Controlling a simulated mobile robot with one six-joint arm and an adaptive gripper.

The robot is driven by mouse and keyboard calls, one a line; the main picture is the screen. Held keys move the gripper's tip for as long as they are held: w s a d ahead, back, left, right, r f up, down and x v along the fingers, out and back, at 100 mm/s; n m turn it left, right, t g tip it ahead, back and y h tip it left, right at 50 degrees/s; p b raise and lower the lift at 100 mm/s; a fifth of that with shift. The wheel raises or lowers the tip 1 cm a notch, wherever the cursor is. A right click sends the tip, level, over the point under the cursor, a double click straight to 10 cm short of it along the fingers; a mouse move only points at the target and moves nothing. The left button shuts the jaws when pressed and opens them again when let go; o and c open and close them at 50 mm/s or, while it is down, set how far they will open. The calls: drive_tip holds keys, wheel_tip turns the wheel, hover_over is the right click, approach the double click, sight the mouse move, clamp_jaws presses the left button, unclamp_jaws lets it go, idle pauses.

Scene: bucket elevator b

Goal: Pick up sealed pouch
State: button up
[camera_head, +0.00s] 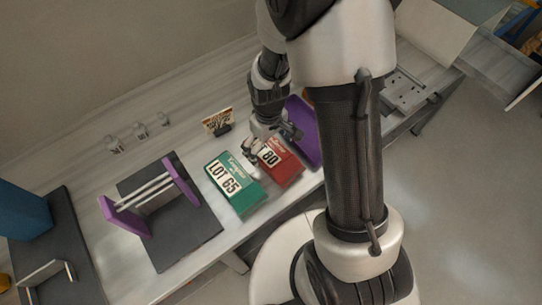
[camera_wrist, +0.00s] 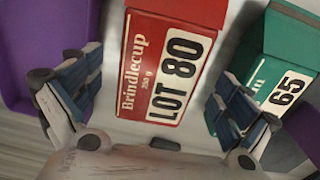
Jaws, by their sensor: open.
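A red pouch (camera_head: 286,170), a flat-sided pack with a white label reading "LOT 80", lies on the light bench. In the wrist view the red pouch (camera_wrist: 172,62) also reads "Brindlecup" and sits between my spread fingers. My gripper (camera_head: 271,142) is open over its far end, and the fingers cover part of it in the head view. In the wrist view my gripper (camera_wrist: 157,80) has one finger on each side of the pouch, with nothing clamped. I cannot tell whether the fingers touch it.
A green pack (camera_head: 234,190) labelled "LOT 65" lies close to the left of the red one. A purple tray (camera_head: 307,132) stands close on the right, partly behind my arm. A dark base with a purple-ended rack (camera_head: 180,184) stands farther left. A small sign (camera_head: 216,121) stands behind.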

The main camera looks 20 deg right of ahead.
drive_tip(key=shift+f, duration=0.8)
drive_tip(key=shift+r, duration=0.1)
drive_tip(key=shift+c, duration=0.2)
drive_tip(key=c, duration=0.9)
drive_tip(key=shift+r, duration=0.1)
